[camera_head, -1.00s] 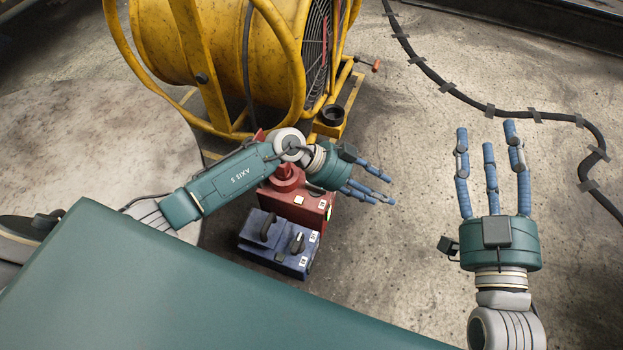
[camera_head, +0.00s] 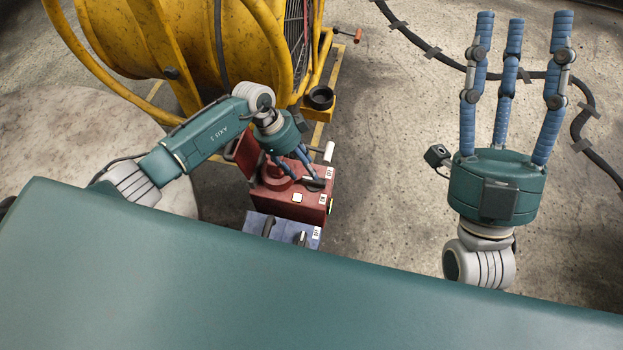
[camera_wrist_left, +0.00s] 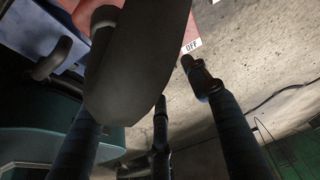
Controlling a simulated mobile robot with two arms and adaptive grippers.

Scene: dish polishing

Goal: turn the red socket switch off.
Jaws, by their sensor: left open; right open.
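The red socket box (camera_head: 288,203) stands on the floor in front of the yellow machine, with a round red fitting on top and white labels along its right edge. My left gripper (camera_head: 308,176) is open, its fingers pointing down over the box's top right beside a dark switch handle (camera_head: 314,183). In the left wrist view, a large dark handle (camera_wrist_left: 140,60) fills the upper middle between the spread fingers. An OFF label (camera_wrist_left: 191,46) lies beside it on the red surface (camera_wrist_left: 178,28). Contact cannot be told. My right gripper (camera_head: 512,45) is open and empty, far right.
A blue box (camera_head: 283,229) stands just in front of the red one, partly hidden by my green body. The yellow machine (camera_head: 150,40) is close behind. A black cable (camera_head: 420,45) runs over the floor at right. The floor right of the boxes is clear.

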